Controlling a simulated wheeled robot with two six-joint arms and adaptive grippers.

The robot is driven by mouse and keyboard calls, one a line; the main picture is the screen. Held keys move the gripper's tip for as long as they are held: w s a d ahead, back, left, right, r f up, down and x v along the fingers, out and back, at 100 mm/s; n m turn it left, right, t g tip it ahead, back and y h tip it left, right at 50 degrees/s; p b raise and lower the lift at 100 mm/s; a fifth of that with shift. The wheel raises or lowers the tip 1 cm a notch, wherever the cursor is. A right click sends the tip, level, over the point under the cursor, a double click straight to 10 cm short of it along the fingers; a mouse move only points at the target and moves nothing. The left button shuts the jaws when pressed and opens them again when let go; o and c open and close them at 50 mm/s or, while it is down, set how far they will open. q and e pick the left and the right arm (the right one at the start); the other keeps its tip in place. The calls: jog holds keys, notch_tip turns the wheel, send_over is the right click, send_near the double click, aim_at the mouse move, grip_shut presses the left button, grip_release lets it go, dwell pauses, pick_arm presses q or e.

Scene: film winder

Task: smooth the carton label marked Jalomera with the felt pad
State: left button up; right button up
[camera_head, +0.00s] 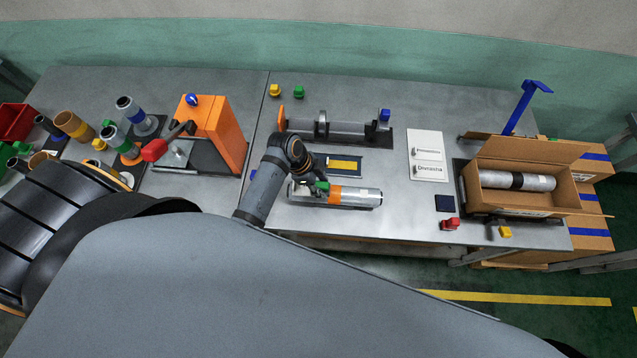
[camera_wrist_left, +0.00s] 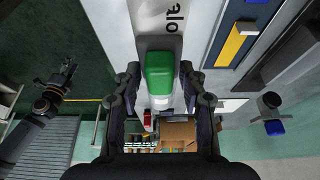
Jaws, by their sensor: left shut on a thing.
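My left gripper (camera_head: 318,186) is shut on a green block (camera_wrist_left: 160,75) with a pale end, over the silver roll (camera_head: 360,198) with an orange band. In the left wrist view, the block sits between the fingers, close above a pale surface with the letters "alo" (camera_wrist_left: 178,15); the rest of the word is out of frame or hidden. The open carton (camera_head: 572,195) at the right holds a silver roll with a dark band. A pale label (camera_head: 522,212) shows on its front, unreadable here. My right gripper (camera_wrist_left: 66,70) shows small in the left wrist view, its jaws unclear.
A cradle with rollers (camera_head: 335,130) stands behind the roll. An orange stand (camera_head: 215,130) is at the left. Bare tabletop lies before the cards.

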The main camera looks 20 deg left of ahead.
pick_arm(q)
jog(key=shift+w+d, duration=0.2)
jog(key=shift+d, duration=0.4)
jog(key=shift+r, duration=3.6)
jog(key=shift+a+f, duration=0.1)
jog(key=shift+s+a+f+b, duration=0.15)
jog(key=shift+f+b, duration=0.2)
jog(key=shift+f, duration=0.7)
jog(key=shift+a+f+b, duration=0.2)
jog(key=shift+f+b, duration=0.2)
jog(key=shift+f, duration=0.6)
jog(key=shift+s+a+f+b, duration=0.15)
jog(key=shift+f+b, duration=0.2)
jog(key=shift+f, duration=0.7)
jog(key=shift+w+f, duration=0.15)
jog(key=shift+f, duration=0.25)
jog(key=shift+a, duration=0.1)
jog(key=shift+s+a+p, duration=0.2)
jog(key=shift+a+p, duration=0.1)
jog(key=shift+a, duration=0.15)
